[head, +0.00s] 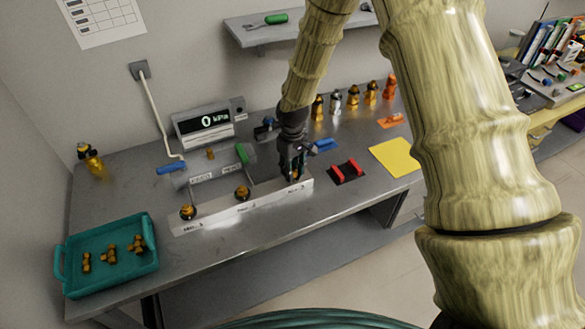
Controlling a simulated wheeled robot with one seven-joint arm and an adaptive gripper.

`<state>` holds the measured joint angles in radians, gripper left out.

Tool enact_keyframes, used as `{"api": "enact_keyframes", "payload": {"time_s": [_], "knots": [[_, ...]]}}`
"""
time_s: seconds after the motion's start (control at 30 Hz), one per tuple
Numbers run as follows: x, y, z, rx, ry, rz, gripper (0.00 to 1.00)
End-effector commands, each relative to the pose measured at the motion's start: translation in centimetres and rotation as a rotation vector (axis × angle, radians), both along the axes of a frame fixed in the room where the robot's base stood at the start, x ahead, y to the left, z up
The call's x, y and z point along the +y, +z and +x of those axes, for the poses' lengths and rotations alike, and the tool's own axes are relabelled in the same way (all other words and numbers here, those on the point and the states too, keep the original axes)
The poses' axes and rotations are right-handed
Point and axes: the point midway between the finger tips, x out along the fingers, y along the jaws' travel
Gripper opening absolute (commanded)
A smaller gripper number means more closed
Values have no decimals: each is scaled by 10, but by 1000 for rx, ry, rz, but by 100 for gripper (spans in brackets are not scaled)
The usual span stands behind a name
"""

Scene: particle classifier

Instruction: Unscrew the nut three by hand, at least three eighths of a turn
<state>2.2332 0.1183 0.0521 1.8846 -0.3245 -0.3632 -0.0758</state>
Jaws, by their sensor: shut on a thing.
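A pale grey strip (240,208) along the bench front carries three brass-coloured round nuts in a row. The left nut (188,212) and the middle nut (242,192) stand clear. At the right end of the strip, my gripper (293,174) points down with its fingers closed around the third nut, nut three, which they mostly hide. Its turn angle cannot be read from here. The small labels on the strip front are too small to read surely.
A display (208,122) reading 0 kPa stands behind the strip. A teal tray (65,252) with brass fittings is at the left. Several bottles (353,97) line the back. Right of my gripper are a black pad with red bars (347,172) and a yellow sheet (396,157).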

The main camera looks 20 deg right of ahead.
Motion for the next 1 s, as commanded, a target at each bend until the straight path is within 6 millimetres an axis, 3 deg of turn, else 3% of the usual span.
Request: {"api": "enact_keyframes", "payload": {"time_s": [0.6,1.0], "knots": [[-1,-4,-4,11,581,1,5],[-1,-4,-4,10,870,1,5]]}}
